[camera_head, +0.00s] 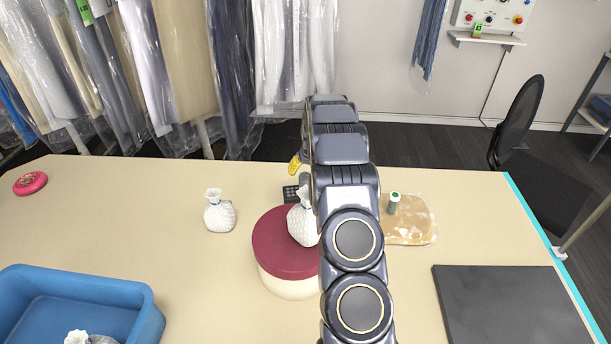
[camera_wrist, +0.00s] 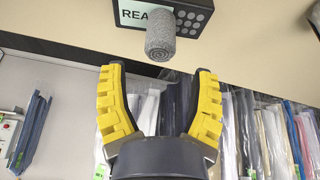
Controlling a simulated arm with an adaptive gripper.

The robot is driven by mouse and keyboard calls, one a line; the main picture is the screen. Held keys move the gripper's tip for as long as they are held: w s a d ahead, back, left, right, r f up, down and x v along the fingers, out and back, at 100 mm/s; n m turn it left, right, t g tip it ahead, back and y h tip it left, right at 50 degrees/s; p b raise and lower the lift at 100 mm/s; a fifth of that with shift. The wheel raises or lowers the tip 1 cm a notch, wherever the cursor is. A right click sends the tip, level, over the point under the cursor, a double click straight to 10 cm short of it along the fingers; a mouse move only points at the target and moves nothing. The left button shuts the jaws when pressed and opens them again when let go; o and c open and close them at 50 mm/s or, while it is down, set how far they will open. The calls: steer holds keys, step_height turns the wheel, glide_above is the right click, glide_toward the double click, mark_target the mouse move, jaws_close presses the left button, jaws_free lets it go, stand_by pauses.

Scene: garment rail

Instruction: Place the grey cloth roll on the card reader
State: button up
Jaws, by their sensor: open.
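The grey cloth roll (camera_wrist: 160,42) is a short, rough grey cylinder in the wrist view. It overlaps the edge of the dark card reader (camera_wrist: 196,17), which has a pale display and round grey keys; I cannot tell whether it rests on it or beside it. My gripper (camera_wrist: 160,70) has its two yellow fingers spread, with nothing between them, and the roll lies beyond the tips. In the head view the card reader (camera_head: 290,193) is partly hidden by a white bag and my arm. My gripper (camera_head: 295,165) shows only a yellow finger there. The roll is not visible there.
A maroon-lidded round box (camera_head: 272,248) bears a white bag (camera_head: 301,225). Another white bag (camera_head: 219,214) stands left. A blue tub (camera_head: 150,325), pink disc (camera_head: 30,183), green-topped cylinder (camera_head: 394,203) on a tan slab (camera_head: 412,228) and dark mat (camera_head: 505,305) occupy the table.

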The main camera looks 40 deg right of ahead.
steer(key=s+a+r+n+g+y, duration=0.1)
steer(key=s+a+r, duration=0.4)
steer(key=a+r, duration=0.5)
steer(key=s+a+r+n+g+y, duration=0.15)
steer(key=s+a+r, duration=0.4)
steer(key=a, duration=0.75)
steer(key=s+a+r+n+g, duration=0.1)
steer(key=s+a, duration=0.5)
steer(key=s, duration=0.6)
steer(key=s+a+r+n+g, duration=0.2)
steer(key=s+a, duration=0.5)
steer(key=s, duration=0.6)
steer(key=shift+s+r, duration=0.3)
steer(key=shift+r, duration=0.05)
steer(key=shift+a+f, duration=0.1)
